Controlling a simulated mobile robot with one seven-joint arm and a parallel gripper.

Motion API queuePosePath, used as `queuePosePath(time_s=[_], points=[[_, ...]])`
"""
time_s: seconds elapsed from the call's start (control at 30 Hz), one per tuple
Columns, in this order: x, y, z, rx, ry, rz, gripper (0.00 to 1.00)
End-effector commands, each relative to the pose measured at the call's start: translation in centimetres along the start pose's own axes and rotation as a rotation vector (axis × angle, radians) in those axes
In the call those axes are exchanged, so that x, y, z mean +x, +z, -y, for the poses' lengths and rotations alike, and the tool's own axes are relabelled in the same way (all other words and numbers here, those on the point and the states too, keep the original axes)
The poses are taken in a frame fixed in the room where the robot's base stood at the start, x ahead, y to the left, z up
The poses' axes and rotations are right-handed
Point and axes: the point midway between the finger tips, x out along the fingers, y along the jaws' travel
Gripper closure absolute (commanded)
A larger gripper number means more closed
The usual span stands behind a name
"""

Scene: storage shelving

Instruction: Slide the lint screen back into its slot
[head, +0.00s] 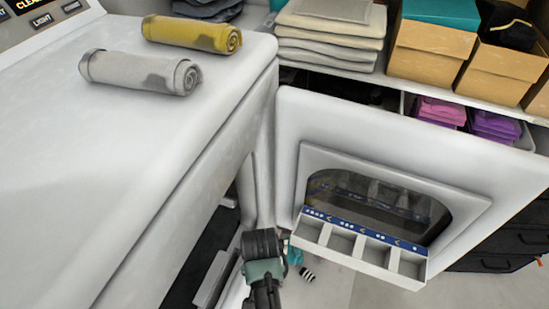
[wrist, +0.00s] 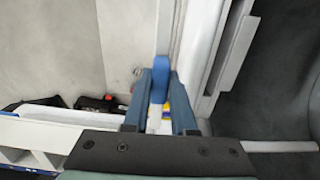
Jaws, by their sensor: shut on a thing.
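My gripper (head: 262,287) reaches down beside the open dryer (head: 190,130), between its front and the swung-out door (head: 400,125). In the wrist view my two fingers (wrist: 161,92) are shut on a small blue tab (wrist: 161,68), which looks like the lint screen's handle. The rest of the screen cannot be made out. A light grey slotted piece (wrist: 238,45) lies right of the fingers, by the dark dryer opening (wrist: 285,75). It also shows left of my gripper in the head view (head: 215,278). I cannot tell whether it is the slot.
A white compartment tray (head: 370,250) stands out at the door window, close right of my gripper. Two rolled towels, grey (head: 140,73) and yellow (head: 190,34), lie on the dryer. A shelf behind holds folded cloths (head: 325,40) and cardboard boxes (head: 430,50). Small items lie on the floor.

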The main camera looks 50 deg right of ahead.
Motion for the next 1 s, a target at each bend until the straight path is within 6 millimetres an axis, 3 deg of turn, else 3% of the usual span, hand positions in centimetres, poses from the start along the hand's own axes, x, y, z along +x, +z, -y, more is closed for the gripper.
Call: queuePosePath(time_s=[1.0], points=[[0.6, 0.0, 9.3, -0.001, -0.003, 0.001, 1.00]])
